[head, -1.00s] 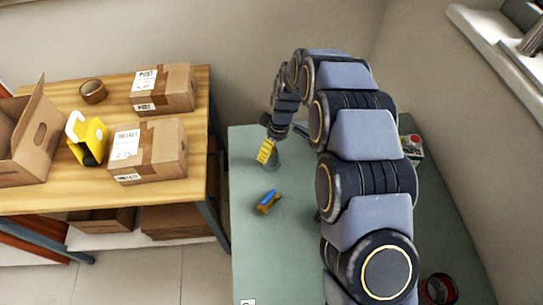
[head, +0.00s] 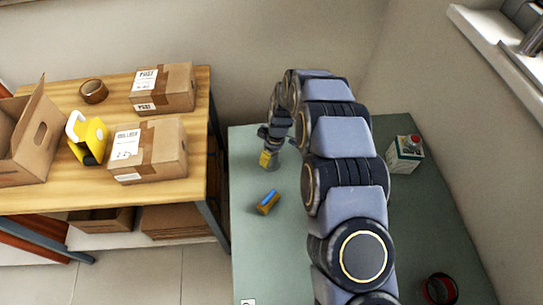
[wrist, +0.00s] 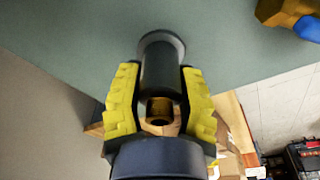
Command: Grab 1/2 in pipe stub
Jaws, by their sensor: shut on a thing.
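A dark grey cylindrical piece, which looks like the pipe stub (wrist: 161,55), is between the yellow fingers of my gripper (wrist: 160,90) in the wrist view. Both fingers are shut on its sides, and a brass-coloured ring shows near its close end. In the head view my gripper (head: 268,158) is low over the far left part of the green bench. Only a small grey bit of the stub shows below the fingers there. I cannot tell whether it still touches the bench.
A brass valve with a blue handle (head: 267,201) lies on the green bench (head: 275,250) nearby. A white and green carton (head: 405,155) and a red and black ring (head: 438,288) are to the right.

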